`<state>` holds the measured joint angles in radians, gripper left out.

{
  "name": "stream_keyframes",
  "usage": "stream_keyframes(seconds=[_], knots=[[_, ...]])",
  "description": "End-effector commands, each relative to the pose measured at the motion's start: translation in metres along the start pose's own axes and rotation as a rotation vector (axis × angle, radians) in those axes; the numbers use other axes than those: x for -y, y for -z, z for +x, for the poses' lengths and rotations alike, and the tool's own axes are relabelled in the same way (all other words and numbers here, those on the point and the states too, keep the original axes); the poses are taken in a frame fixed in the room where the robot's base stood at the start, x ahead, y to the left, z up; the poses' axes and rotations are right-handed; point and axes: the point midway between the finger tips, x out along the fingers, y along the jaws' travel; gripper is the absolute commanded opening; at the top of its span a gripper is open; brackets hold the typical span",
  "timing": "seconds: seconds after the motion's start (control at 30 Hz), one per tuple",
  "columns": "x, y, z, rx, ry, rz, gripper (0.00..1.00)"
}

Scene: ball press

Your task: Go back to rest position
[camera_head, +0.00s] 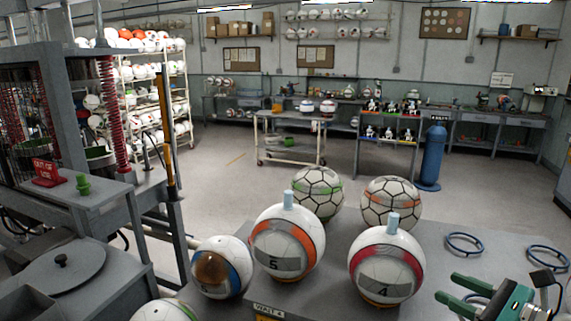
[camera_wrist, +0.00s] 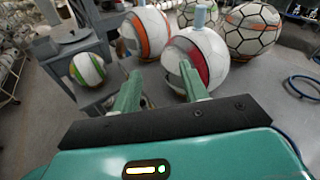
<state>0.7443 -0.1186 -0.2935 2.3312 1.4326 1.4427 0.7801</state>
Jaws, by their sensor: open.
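My gripper (camera_head: 462,294) is at the lower right of the head view, above the right part of the grey table (camera_head: 440,240). Its two green fingers are apart and nothing is between them. In the wrist view my gripper (camera_wrist: 160,83) points toward the balls, with the red-banded ball (camera_wrist: 212,50) just beyond the fingertips. In the head view that ball (camera_head: 387,265), marked 4, and the orange-banded ball (camera_head: 287,242), marked 5, each have a light blue peg on top. I cannot tell whether the fingers touch any ball.
A blue-and-brown ball (camera_head: 222,267) and two hexagon-patterned balls (camera_head: 318,194) (camera_head: 391,203) stand close by. Blue rings (camera_head: 464,243) lie on the table's right side. A grey press machine (camera_head: 85,190) with an "out of use" sign (camera_head: 48,172) stands left. Open floor lies behind.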

Motion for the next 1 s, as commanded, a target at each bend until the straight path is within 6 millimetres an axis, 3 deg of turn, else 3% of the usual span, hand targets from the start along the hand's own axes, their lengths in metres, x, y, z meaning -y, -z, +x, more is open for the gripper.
stream_keyframes(seconds=[0.27, 0.4, 0.53, 0.63, 0.8, 0.87, 1.0], knots=[[-0.091, 0.004, 0.045, -0.201, -0.334, -0.389, 0.44], [-0.15, 0.015, 0.054, -0.321, -0.59, -0.768, 0.44], [-0.191, 0.026, 0.049, -0.406, -0.838, -1.222, 0.44], [-0.206, 0.029, 0.043, -0.446, -1.001, -1.598, 0.44], [-0.213, 0.02, 0.037, -0.471, -1.179, -2.136, 0.44], [-0.213, 0.016, 0.037, -0.476, -1.21, -2.254, 0.44], [-0.213, 0.015, 0.037, -0.476, -1.214, -2.269, 0.44]])
